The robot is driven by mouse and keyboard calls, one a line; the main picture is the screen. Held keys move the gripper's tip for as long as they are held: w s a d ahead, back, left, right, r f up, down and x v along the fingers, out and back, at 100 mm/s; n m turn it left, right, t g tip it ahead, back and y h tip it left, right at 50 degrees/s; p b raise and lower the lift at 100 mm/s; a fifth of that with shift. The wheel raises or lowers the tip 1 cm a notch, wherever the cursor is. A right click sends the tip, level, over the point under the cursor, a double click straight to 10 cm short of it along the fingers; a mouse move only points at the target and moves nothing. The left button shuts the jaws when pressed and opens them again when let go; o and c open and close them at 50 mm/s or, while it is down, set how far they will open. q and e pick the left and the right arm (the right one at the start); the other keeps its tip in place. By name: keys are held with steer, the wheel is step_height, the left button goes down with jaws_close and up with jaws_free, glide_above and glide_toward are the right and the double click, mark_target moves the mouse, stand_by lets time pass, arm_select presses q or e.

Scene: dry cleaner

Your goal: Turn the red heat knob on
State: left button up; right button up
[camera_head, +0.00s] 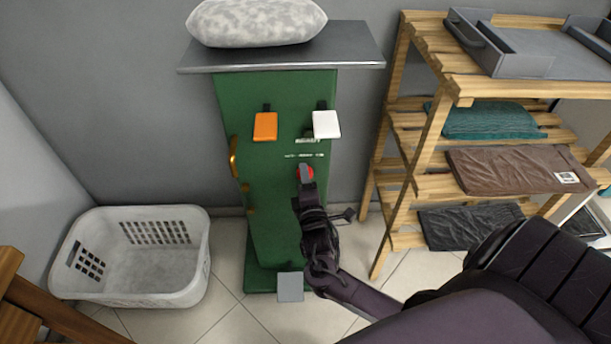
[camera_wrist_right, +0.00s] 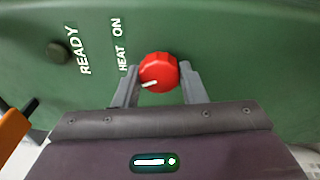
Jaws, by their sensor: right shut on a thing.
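The red heat knob (camera_head: 306,173) is on the front of the green machine (camera_head: 285,95), below the white lever. It shows large in the right wrist view (camera_wrist_right: 159,70), with a white pointer mark on its lower left and the printed labels "HEAT" and "ON" beside it. My right gripper (camera_head: 304,178) is at the knob, and in the wrist view its fingers (camera_wrist_right: 160,82) stand on either side of the knob, shut on it. The head view hides part of the knob behind the gripper. My left gripper is not in view.
An orange lever (camera_head: 265,127) and a white lever (camera_head: 326,124) stick out above the knob. A grey pillow (camera_head: 257,22) lies on top of the machine. A wooden shelf with folded garments (camera_head: 514,169) stands on the right. A white basket (camera_head: 135,255) is on the floor at left.

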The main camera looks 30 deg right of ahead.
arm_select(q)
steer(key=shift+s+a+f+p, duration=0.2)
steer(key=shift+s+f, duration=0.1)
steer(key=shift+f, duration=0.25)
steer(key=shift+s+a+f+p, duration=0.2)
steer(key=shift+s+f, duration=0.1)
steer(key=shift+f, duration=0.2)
arm_select(e)
steer(key=shift+m+h, duration=0.5)
steer(key=shift+m, duration=3.3)
steer(key=shift+m+h, duration=0.5)
steer(key=shift+m, duration=3.3)
steer(key=shift+a, duration=0.1)
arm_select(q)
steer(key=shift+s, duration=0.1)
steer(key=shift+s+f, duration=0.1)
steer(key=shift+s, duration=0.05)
arm_select(e)
steer(key=o, duration=1)
